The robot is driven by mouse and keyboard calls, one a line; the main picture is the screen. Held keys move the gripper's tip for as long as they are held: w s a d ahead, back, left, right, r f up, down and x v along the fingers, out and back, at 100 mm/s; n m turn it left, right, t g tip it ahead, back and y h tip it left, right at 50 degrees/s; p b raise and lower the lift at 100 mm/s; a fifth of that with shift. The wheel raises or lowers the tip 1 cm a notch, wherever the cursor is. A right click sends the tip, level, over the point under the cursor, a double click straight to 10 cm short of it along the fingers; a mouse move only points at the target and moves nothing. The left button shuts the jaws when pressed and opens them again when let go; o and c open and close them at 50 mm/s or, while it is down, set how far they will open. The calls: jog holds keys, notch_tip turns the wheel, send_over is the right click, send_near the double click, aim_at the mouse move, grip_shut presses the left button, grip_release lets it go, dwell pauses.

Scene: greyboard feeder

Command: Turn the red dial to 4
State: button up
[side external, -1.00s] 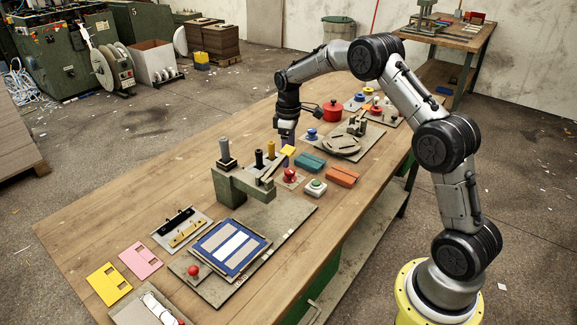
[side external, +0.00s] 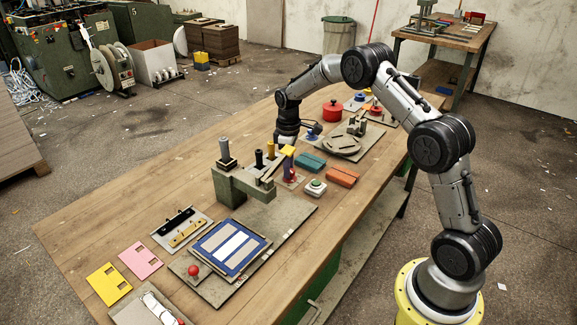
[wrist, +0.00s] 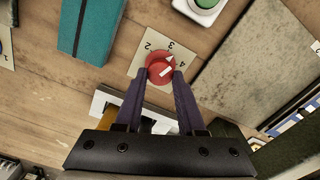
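The red dial (wrist: 161,67) is a round knob with a white mark, on a pale plate (wrist: 139,69) with printed numbers; 2, 3 and 4 are readable. The white mark slants toward the upper right, toward the 3 and 4 side; its exact setting is unclear. My gripper (wrist: 161,73) points down at the dial, with one dark purple finger on each side of it. The fingers are apart by about the dial's width, and I cannot see firm contact. In the side view the dial (side external: 291,179) is partly hidden by my gripper (side external: 288,163).
A green button (side external: 316,187) and teal (side external: 310,162) and orange (side external: 342,176) blocks stand close by. A grey fixture with posts (side external: 245,184) is just left of the dial. A round turntable (side external: 342,144) lies behind.

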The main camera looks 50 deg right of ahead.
grip_shut()
jog(key=shift+m, duration=0.6)
jog(key=m, duration=0.2)
jog(key=shift+r+m, duration=0.1)
jog(key=shift+m, duration=0.3)
jog(key=shift+d+m, duration=0.1)
jog(key=shift+m, duration=1.7)
jog(key=o, duration=0.9)
grip_release()
jog(key=shift+c, duration=0.2)
